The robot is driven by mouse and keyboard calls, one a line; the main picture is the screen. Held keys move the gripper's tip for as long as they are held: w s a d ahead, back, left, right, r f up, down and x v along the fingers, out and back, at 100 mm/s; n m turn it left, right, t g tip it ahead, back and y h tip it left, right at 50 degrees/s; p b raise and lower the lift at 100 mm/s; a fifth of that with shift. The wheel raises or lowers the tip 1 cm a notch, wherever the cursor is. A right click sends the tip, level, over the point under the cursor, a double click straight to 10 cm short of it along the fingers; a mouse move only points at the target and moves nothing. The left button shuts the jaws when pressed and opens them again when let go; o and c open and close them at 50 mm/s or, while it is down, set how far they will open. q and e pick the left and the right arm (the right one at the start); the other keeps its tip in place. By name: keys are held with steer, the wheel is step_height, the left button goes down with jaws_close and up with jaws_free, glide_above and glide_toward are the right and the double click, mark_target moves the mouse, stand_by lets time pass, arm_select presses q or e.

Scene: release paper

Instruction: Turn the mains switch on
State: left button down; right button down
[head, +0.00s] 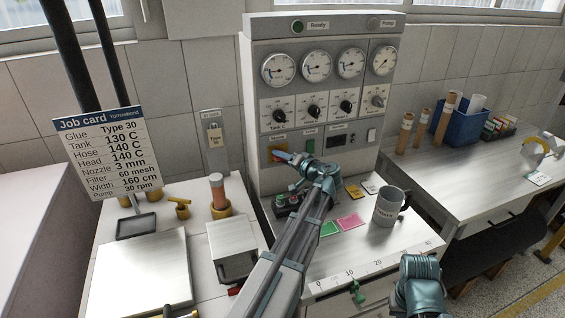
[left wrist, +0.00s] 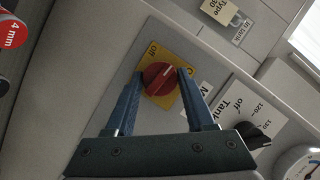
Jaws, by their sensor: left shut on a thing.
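The mains switch (left wrist: 158,80) is a red rotary knob on a yellow plate, seen close in the left wrist view. The word "off" is readable at its upper left, and the label at its right is partly hidden by a finger. The knob's pale mark points to the upper right, between the two labels. My left gripper (left wrist: 160,76) is shut on the knob, one blue finger at each side. In the head view the left gripper (head: 283,156) reaches the panel's lower left and mostly covers the switch. My right gripper (head: 418,272) is at the bottom right, away from the panel.
The grey control cabinet (head: 320,26) carries several gauges and dials. A job card (head: 103,155) stands at left. A blue bin (head: 458,125) is at the right.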

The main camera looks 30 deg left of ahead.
arm_select(q)
steer(key=m+y+b, duration=0.1)
steer(key=m+b, duration=0.2)
steer(key=shift+d+f+y, duration=0.1)
steer(key=shift+f+y, duration=0.25)
steer(key=shift+y, duration=0.05)
steer(key=shift+m+y+b, duration=0.6)
steer(key=shift+m+b, duration=0.35)
steer(key=shift+m, duration=0.55)
steer(key=shift+r, duration=0.1)
steer(key=shift+c, duration=1.3)
jaws_free()
steer(key=v, duration=1.3)
steer(key=shift+d, duration=0.4)
